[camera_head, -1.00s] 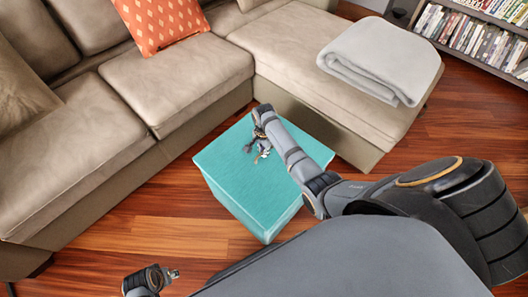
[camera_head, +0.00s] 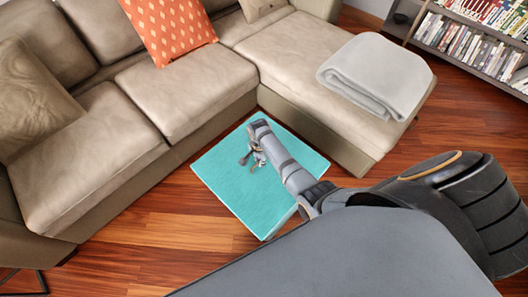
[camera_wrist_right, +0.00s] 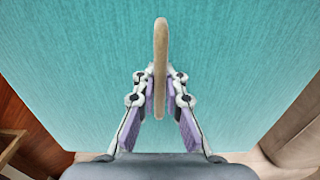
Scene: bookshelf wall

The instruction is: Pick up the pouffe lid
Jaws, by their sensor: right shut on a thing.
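The pouffe lid (camera_head: 228,180) is a teal square panel with a pale thin edge, in front of the sofa corner. It fills most of the right wrist view (camera_wrist_right: 85,70). A tan strip-like handle (camera_wrist_right: 161,40) stands out from its middle. My right gripper (camera_head: 256,160) is over the middle of the lid. In the right wrist view the gripper (camera_wrist_right: 160,88) has its two fingers closed on the handle, one on each side. The pouffe's side walls do not show in the head view; how high the lid is above the body cannot be told. My left gripper is out of view.
The beige corner sofa (camera_head: 185,88) lies behind and left, its chaise (camera_head: 290,75) close on the right with a folded grey blanket (camera_head: 375,75). An orange cushion (camera_head: 170,25) rests on it. A bookshelf (camera_head: 470,40) stands back right. Wooden floor (camera_head: 150,235) is free at front left.

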